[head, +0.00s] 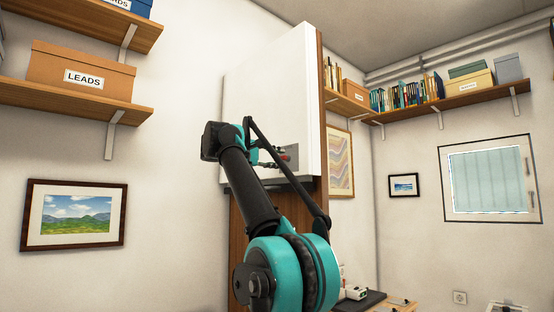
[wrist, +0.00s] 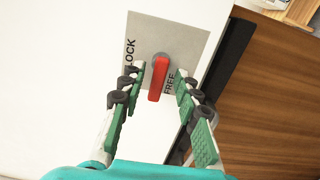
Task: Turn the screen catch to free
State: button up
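The screen catch (wrist: 158,80) is a red lever on a round grey pivot, mounted on a grey plate (wrist: 185,35). In the wrist view the lever points down from its pivot. LOCK is printed to its left and FREE close to its right. My gripper (wrist: 159,84) is open, with one green finger on each side of the lever and a visible gap on both sides. In the head view my gripper (head: 268,155) is at the lower part of the white screen (head: 275,95), and a bit of the red lever (head: 285,157) shows beside it.
The screen's wooden side (head: 319,110) is at its right edge. Shelves with boxes (head: 82,70) are on the left, and a bookshelf (head: 450,100) is at the back right. A framed landscape (head: 74,220) hangs on the left wall. A bench with items (head: 358,295) is low on the right.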

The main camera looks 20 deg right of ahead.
jog(key=v, duration=1.2)
dwell(0.5)
notch_tip(320, 180, down, 47)
jog(key=s+d+m+g+y, duration=0.1)
jog(key=s+d+g+y, duration=0.15)
jog(key=y, duration=0.65)
jog(key=s+a+f+m+y, duration=0.1)
jog(key=s+a+f+y, duration=0.1)
jog(key=s+f, duration=0.5)
jog(key=s+a+f+m+y, duration=0.1)
jog(key=s+a+f+y, duration=0.2)
jog(key=s+f, duration=0.4)
jog(key=s+a+f+m+y, duration=0.1)
jog(key=s+a+f+y, duration=0.2)
jog(key=f, duration=1.6)
jog(key=s, duration=0.4)
jog(key=shift+s, duration=0.2)
